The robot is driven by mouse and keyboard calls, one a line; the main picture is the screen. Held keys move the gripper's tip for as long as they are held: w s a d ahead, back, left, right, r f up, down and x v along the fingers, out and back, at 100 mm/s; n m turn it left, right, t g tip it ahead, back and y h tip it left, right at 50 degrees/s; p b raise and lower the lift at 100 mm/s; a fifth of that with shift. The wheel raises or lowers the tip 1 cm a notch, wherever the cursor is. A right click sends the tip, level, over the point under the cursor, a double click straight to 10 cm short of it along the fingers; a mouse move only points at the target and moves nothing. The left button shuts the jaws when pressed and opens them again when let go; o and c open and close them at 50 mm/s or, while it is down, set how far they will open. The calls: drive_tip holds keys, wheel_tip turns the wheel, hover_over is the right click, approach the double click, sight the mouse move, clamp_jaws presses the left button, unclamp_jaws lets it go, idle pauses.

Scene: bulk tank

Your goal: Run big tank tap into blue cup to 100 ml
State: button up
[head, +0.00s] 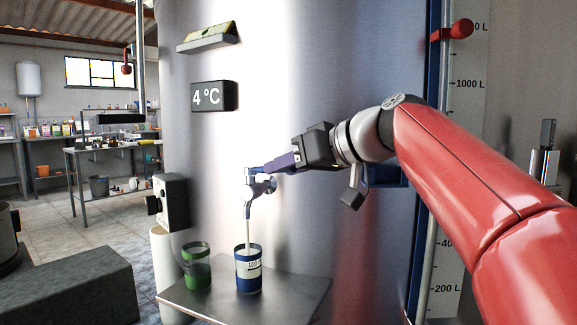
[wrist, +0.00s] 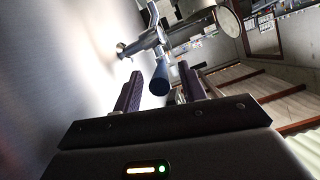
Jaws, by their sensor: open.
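The big steel tank (head: 300,60) fills the middle of the head view. Its tap (head: 262,188) sticks out low on the front, and a pale stream runs from the spout into the blue cup (head: 249,281). The cup stands upright on a metal shelf under the spout and bears a 100 mark; its exact liquid level is hard to read. My gripper (head: 268,167) is at the tap's blue handle (head: 251,172). In the wrist view the open fingers (wrist: 162,92) stand either side of the blue handle end (wrist: 159,86); I cannot tell whether they touch it.
A green cup (head: 196,272) stands left of the blue cup on the metal shelf (head: 208,308). A 4 °C display (head: 213,96) is on the tank above. A grey box (head: 172,201) sits left of the tap. A level scale (head: 466,120) runs up the right.

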drive_tip(key=shift+c, duration=0.3)
clamp_jaws()
drive_tip(key=w+n+g+p, duration=0.1)
drive_tip(key=w+d+n+g+y+p, duration=0.1)
drive_tip(key=n+g, duration=0.1)
drive_tip(key=shift+y, duration=0.3)
drive_tip(key=shift+o, duration=0.3)
unclamp_jaws()
drive_tip(key=shift+d, duration=0.1)
